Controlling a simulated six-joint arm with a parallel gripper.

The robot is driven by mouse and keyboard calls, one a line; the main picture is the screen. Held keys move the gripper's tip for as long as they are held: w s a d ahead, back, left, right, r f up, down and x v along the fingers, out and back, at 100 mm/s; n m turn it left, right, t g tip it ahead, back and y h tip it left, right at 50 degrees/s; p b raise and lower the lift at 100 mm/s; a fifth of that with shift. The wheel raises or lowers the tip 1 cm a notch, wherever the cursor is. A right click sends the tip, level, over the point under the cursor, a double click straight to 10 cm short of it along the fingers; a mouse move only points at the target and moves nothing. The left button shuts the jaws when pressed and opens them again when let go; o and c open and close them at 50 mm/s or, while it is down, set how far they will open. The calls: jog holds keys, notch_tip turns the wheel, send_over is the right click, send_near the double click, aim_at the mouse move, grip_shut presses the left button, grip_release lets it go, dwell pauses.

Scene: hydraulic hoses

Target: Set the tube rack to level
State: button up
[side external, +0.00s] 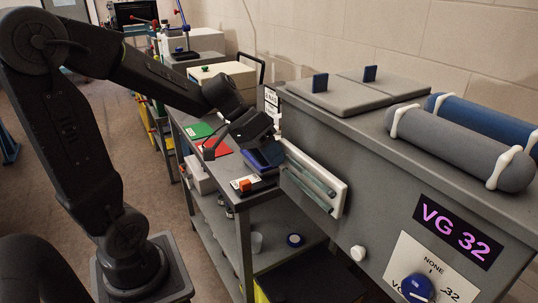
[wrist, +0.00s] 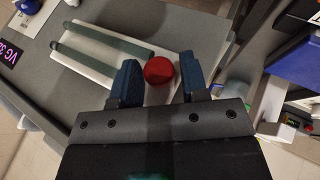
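The tube rack (side external: 338,200) is a white board with two greenish tubes on the side of the grey tank. In the side external view it is tilted, its right end lower. It also shows in the wrist view (wrist: 98,72), with a round red knob (wrist: 159,71) at its end. My gripper (side external: 268,154) is at the rack's upper left end. In the wrist view its blue fingers (wrist: 160,82) stand apart on either side of the knob. A small gap shows at the right finger; contact at the left finger cannot be told.
The grey tank (side external: 390,165) carries lids with blue handles and two cylinders, grey (side external: 460,147) and blue (side external: 485,120). Its front has a VG 32 label, a white knob (side external: 357,253) and a blue dial (side external: 416,289). A cart (side external: 222,172) with small items stands behind my gripper.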

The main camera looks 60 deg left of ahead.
jog(key=shift+o, duration=1.2)
jog(key=shift+r, duration=0.1)
jog(key=v, duration=1.3)
jog(key=shift+s+a+r, duration=0.2)
jog(key=s+d+f+y, duration=0.3)
jog(key=d, duration=0.3)
jog(key=s+d+f+m+t+y, duration=0.1)
jog(key=s+d+f+y, duration=0.1)
jog(key=d, duration=0.4)
notch_tip(320, 180, down, 3)
jog(key=shift+s+d+r+y, duration=0.15)
jog(key=shift+s+y, duration=0.25)
jog(key=shift+s, duration=0.5)
